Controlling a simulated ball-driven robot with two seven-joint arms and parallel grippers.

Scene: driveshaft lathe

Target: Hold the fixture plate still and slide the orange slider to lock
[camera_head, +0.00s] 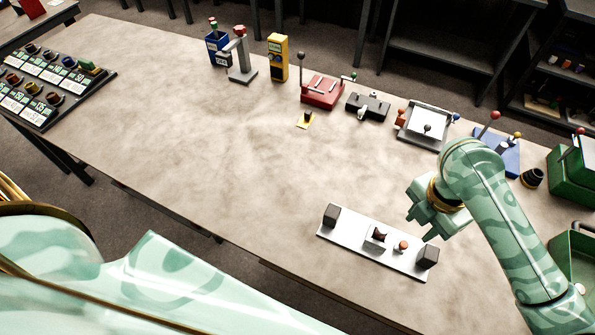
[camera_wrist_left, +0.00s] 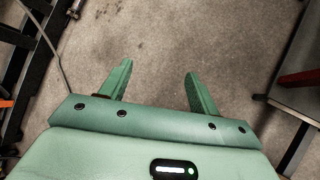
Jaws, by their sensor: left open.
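The fixture plate (camera_head: 346,238) is a long white plate lying at an angle near the table's front edge in the head view. Dark blocks (camera_head: 427,256) stand at its two ends. Between them are a small pale block with a dark brown knob (camera_head: 379,233) and a small orange knob (camera_head: 402,246), which looks like the slider. My right gripper (camera_head: 418,222) is above and behind the plate's right half, apart from it, and looks open and empty. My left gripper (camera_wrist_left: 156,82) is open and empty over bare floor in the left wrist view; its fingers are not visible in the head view.
A row of devices lines the table's back edge, including a red box (camera_head: 322,94), a yellow box (camera_head: 278,57) and a blue base (camera_head: 497,158). A green box (camera_head: 573,180) stands far right. A control panel (camera_head: 50,85) is at left. The table's middle is clear.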

